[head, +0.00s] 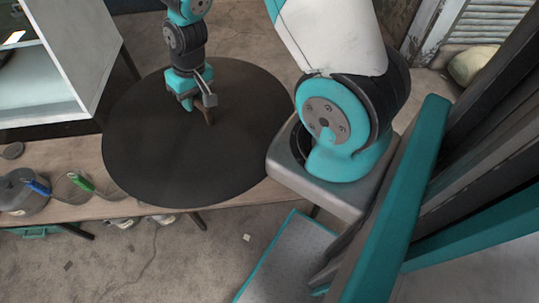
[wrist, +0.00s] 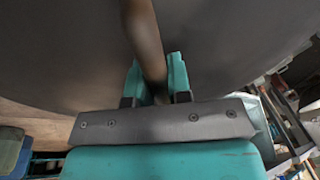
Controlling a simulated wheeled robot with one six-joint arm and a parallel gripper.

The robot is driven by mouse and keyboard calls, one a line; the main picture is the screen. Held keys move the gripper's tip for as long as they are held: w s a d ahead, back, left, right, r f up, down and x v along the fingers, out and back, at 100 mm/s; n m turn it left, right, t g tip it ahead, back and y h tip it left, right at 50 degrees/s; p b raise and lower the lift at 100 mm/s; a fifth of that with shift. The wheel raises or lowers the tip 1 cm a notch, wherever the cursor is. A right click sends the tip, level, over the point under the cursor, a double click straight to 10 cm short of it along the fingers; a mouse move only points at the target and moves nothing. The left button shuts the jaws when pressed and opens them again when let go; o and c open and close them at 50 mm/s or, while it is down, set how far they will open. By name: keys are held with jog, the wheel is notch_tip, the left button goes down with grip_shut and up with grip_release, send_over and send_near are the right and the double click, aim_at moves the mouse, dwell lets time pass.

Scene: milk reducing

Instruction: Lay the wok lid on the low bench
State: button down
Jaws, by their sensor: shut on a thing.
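The wok lid (head: 150,150) is a large dark round disc with a brown handle (head: 209,115) standing up from its middle. In the head view it spreads over the low bench (head: 85,155), a wooden-topped bench, and hides much of its top. I cannot tell whether the lid touches the bench. My gripper (head: 198,98) is above the lid, shut on its handle. In the wrist view the handle (wrist: 145,40) runs between the two teal fingers (wrist: 156,85), and the lid's dark surface (wrist: 225,50) fills most of the picture.
On the left of the bench lie a grey round item (head: 22,190), tools with a blue handle (head: 37,187) and a green handle (head: 80,182), and a small dark disc (head: 13,150). A white shelf unit (head: 75,50) stands behind. Shoes (head: 125,222) lie on the floor in front.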

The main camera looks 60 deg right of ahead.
jog(key=s+d+f+m+g+h+b, duration=0.1)
jog(key=s+d+f+m+h+b, duration=0.1)
jog(key=d+f+m+b, duration=1.25)
jog(key=s+d+f+m+h+b, duration=0.15)
jog(key=d+f+m+b, duration=0.85)
jog(key=b, duration=1)
jog(key=shift+m, duration=0.75)
jog(key=f+b, duration=0.3)
jog(key=f, duration=0.3)
jog(key=a+f+b, duration=0.1)
jog(key=f+b, duration=0.2)
jog(key=f, duration=0.3)
jog(key=a+f+b, duration=0.1)
jog(key=f+b, duration=0.3)
jog(key=f, duration=0.3)
jog(key=shift+a, duration=0.25)
jog(key=c, duration=1.1)
grip_release()
jog(key=shift+f, duration=0.1)
jog(key=shift+o, duration=0.2)
